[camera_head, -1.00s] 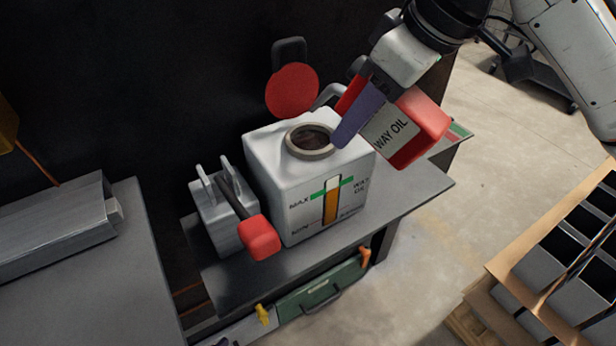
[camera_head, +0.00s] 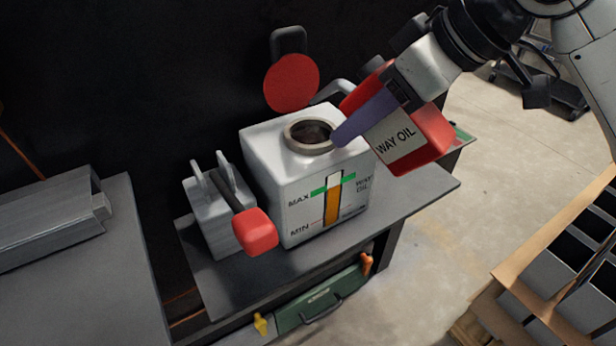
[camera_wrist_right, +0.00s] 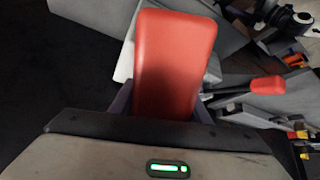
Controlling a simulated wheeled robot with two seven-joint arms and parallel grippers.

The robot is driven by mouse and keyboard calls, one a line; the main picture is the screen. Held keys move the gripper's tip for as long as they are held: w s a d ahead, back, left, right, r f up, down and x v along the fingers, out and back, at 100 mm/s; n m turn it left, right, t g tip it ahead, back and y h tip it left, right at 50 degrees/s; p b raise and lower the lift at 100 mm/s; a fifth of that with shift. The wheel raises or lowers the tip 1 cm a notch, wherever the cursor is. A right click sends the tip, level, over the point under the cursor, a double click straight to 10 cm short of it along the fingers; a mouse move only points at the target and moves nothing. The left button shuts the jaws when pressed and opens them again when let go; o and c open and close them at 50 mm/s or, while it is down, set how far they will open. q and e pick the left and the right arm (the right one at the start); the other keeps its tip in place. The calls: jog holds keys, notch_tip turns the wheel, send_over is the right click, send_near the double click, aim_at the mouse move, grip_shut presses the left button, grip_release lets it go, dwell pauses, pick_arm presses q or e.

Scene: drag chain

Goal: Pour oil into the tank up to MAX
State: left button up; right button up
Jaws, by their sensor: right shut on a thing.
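The white tank (camera_head: 265,155) stands on a grey bench, with a round open filler neck (camera_head: 309,135) on top. The amber column in its front gauge (camera_head: 333,205) reaches about the green MAX mark. My right gripper (camera_head: 366,117), with purple fingers, is shut on the red oil bottle (camera_head: 435,132), labelled WAY OIL. The bottle is tilted beside and above the tank's right edge. Its mouth is hidden, and I see no oil stream. The bottle fills the middle of the right wrist view (camera_wrist_right: 175,65). My left gripper is not in view.
A red round cap (camera_head: 291,83) stands raised behind the neck. A grey block with a red-handled lever (camera_head: 256,232) stands left of the tank. Bins (camera_head: 585,255) in a wooden frame are at lower right. The bench's front right (camera_head: 400,205) is clear.

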dwell(0.3)
jog(key=shift+f, duration=0.1)
jog(key=f+t+y+b, duration=0.1)
jog(key=y+b, duration=0.1)
jog(key=b, duration=0.3)
jog(key=shift+f, duration=0.35)
dwell(0.3)
